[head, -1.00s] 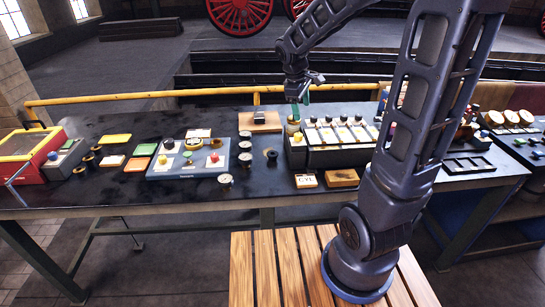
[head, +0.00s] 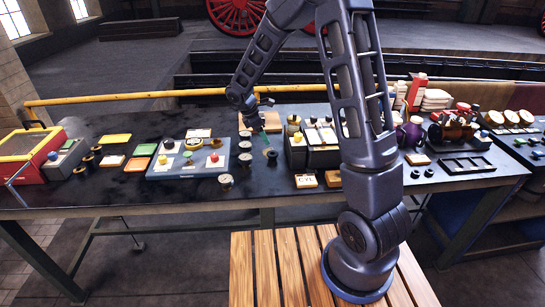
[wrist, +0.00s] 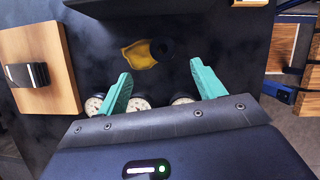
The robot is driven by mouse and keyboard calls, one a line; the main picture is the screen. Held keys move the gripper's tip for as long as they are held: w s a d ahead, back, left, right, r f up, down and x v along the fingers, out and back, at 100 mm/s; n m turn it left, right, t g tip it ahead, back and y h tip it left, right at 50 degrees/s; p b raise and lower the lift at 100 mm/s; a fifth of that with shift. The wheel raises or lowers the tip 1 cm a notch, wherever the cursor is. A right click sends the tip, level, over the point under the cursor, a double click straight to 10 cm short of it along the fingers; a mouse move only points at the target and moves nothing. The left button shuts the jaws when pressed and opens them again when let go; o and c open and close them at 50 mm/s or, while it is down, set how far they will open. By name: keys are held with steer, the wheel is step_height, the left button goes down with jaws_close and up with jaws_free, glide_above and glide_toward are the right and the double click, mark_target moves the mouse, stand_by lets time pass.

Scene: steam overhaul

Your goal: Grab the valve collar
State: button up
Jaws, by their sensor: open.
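A short dark ring (wrist: 162,47), which looks like the valve collar, sits on the dark bench top beside a yellow patch (wrist: 138,55). In the head view the dark ring (head: 272,155) is right of the gauges, just below my gripper. My gripper (head: 265,134) is open and points down over the bench. In the wrist view its two green fingers (wrist: 160,84) are spread with nothing between them. The ring lies beyond the fingertips, roughly in line with the gap and apart from both fingers.
Round gauges (head: 245,158) stand in a row left of the ring. A wooden block (wrist: 62,62) with a dark piece is near them. A dark box with knobs (head: 310,155) stands close on the right. A blue-grey panel (head: 190,166) lies farther left.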

glide_above(273, 156)
steer(key=w+a, duration=0.2)
step_height(273, 156, down, 4)
steer(key=shift+a+f, duration=0.15)
steer(key=shift+f, duration=0.05)
steer(key=shift+x, duration=2.65)
steer(key=shift+s+a, duration=0.2)
steer(key=shift+s, duration=0.05)
steer(key=c, duration=1.2)
